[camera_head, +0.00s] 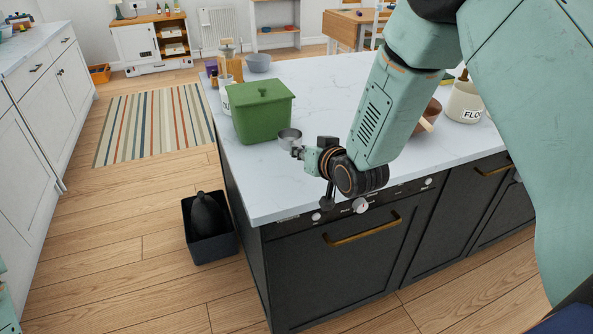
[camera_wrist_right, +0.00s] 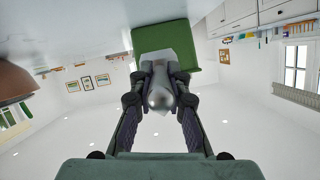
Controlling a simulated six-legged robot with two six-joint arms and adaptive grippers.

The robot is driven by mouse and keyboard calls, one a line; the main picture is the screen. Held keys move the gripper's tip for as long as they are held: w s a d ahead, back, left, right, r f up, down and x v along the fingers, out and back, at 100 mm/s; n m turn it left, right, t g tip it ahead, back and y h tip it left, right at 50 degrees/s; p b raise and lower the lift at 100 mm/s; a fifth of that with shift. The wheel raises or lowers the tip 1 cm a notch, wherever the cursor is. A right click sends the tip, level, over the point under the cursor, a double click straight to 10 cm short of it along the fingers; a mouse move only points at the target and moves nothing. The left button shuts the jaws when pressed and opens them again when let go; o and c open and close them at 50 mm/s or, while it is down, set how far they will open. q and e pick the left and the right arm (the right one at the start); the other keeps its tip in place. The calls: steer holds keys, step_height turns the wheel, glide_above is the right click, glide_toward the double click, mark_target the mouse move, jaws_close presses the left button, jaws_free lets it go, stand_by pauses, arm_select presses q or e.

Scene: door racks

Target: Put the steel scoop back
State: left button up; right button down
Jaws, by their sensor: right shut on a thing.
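The steel scoop (camera_head: 290,137) is a small grey metal cup just in front of a green lidded box on the island worktop. My right gripper (camera_head: 299,153) is shut on it near the worktop's left front part. In the right wrist view, the scoop (camera_wrist_right: 160,92) shows between the two fingers of my right gripper (camera_wrist_right: 160,76). The green box (camera_head: 263,111) stands right behind the scoop; it also shows in the wrist view (camera_wrist_right: 198,50). I cannot tell whether scoop and box touch. My left gripper is not in view.
A flour jar (camera_head: 464,103) and a brown bowl (camera_head: 431,112) stand at the right, partly behind my right arm. A utensil jar, a grey bowl (camera_head: 258,63) and a purple box (camera_head: 211,68) stand at the back left. A dark bin (camera_head: 208,247) stands on the floor.

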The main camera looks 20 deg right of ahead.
mark_target(304, 186)
steer(key=f, duration=0.6)
steer(key=shift+d+f, duration=0.2)
steer(key=shift+f, duration=0.1)
steer(key=shift+a+f, duration=0.1)
steer(key=shift+f, duration=0.2)
steer(key=c, duration=1.3)
jaws_free()
steer(key=shift+r, duration=0.1)
steer(key=shift+r, duration=0.1)
steer(key=v, duration=1.2)
